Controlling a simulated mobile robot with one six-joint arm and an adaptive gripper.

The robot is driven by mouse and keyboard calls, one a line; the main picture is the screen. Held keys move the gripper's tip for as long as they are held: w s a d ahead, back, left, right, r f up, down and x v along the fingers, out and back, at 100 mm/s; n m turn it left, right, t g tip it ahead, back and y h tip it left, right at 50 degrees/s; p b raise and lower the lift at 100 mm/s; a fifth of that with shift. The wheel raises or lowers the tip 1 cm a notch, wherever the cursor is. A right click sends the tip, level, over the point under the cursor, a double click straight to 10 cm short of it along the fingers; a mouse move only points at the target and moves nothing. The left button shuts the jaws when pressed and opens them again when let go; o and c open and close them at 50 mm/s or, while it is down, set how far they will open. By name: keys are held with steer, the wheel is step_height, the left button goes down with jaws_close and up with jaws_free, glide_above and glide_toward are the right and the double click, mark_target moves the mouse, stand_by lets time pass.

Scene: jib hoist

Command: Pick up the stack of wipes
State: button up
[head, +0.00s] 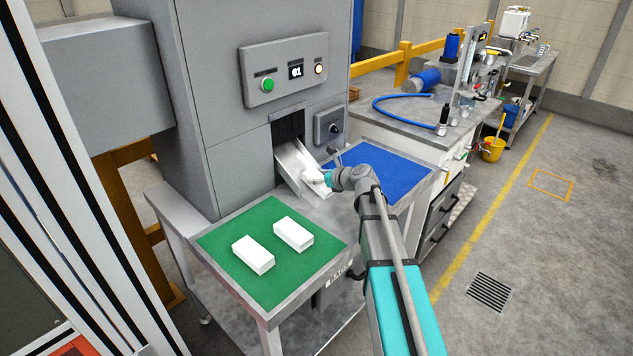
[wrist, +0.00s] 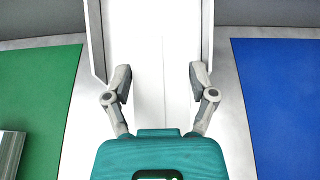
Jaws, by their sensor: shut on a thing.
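Two white block-shaped stacks of wipes (head: 253,254) (head: 293,233) lie side by side on the green mat. A third white stack (head: 313,177) is at the lower end of the metal chute, partly hidden by my gripper (head: 322,180). In the wrist view, my gripper (wrist: 160,82) has one finger on each side of this white stack (wrist: 162,60) and is shut on it. The white stack and pale chute are hard to tell apart there. I cannot tell whether the stack is clear of the chute floor.
The chute (head: 289,160) comes out of a grey machine (head: 225,140) with a display reading 01. The green mat (head: 225,240) is left of it, the blue mat (head: 385,175) right and bare. Chute side walls (wrist: 97,45) stand close to my fingers.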

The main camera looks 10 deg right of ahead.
steer(key=shift+r, duration=0.1)
step_height(320, 180, up, 3)
steer(key=p, duration=0.3)
steer(key=s+d+r+p, duration=0.5)
steer(key=d+r+p, duration=0.4)
steer(key=d, duration=0.4)
steer(key=shift+s+r+p, duration=0.15)
steer(key=shift+r+p, duration=0.25)
steer(key=shift+p, duration=0.15)
